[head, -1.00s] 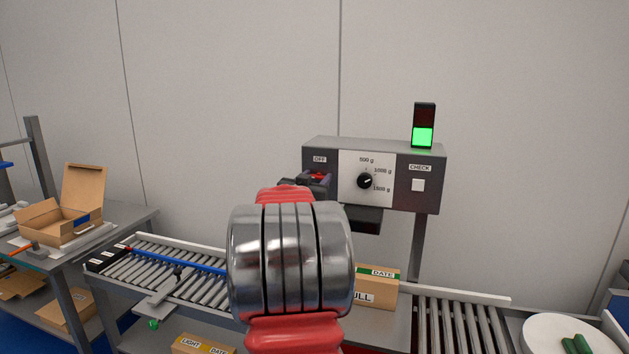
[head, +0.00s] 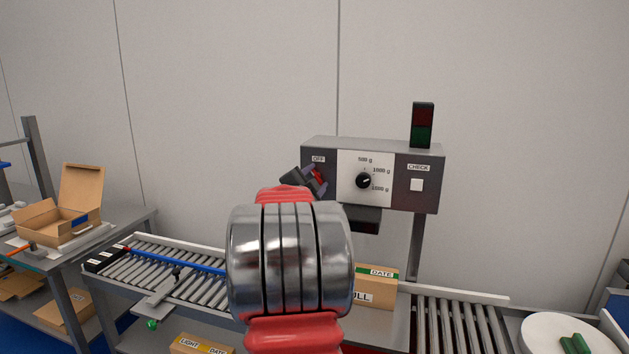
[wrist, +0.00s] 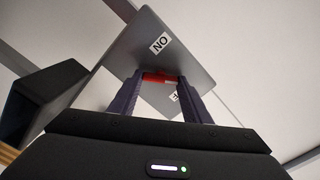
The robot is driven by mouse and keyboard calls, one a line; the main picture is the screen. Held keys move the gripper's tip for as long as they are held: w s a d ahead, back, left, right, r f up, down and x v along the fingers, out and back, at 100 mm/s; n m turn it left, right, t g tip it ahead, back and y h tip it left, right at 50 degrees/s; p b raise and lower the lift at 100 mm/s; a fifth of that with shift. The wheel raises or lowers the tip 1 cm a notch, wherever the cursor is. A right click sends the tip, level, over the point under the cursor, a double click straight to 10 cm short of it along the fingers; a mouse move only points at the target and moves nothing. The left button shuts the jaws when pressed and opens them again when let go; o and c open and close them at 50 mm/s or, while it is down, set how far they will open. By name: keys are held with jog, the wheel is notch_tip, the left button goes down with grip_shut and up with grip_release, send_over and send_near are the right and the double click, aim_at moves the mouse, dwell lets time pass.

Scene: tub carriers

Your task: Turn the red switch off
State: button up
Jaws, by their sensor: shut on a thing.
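The red switch (head: 320,174) is on the left part of the grey control box (head: 428,200), under the OFF label (head: 318,159). My gripper (head: 312,180) is at the box front with its fingers around the switch, partly hidden behind my arm. In the wrist view the red switch (wrist: 160,77) sits between the two fingertips of my gripper (wrist: 161,80), which are shut on it. One label (wrist: 160,43) shows beyond the switch, and another (wrist: 175,97) is partly hidden between the fingers. The gripper is tilted in the head view.
The signal lamp (head: 423,125) on the box is dark in both halves. A dial (head: 363,181) and a CHECK button (head: 416,185) are right of the switch. A carton (head: 380,290) stands below, by the roller conveyor (head: 460,325). A black block (head: 366,226) hangs under the box.

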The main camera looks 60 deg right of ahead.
jog(key=m, duration=0.4)
jog(key=shift+s+d+m, duration=0.1)
jog(key=shift+s+m, duration=0.15)
jog(key=shift+m, duration=0.05)
jog(key=shift+f+m, duration=0.2)
jog(key=shift+m, duration=1.3)
jog(key=o, duration=1)
jog(key=shift+o, duration=0.2)
jog(key=shift+w, duration=0.1)
jog(key=shift+a, duration=0.5)
jog(key=s+a, duration=0.2)
jog(key=a, duration=1)
jog(key=shift+a, duration=0.4)
jog(key=shift+s, duration=0.1)
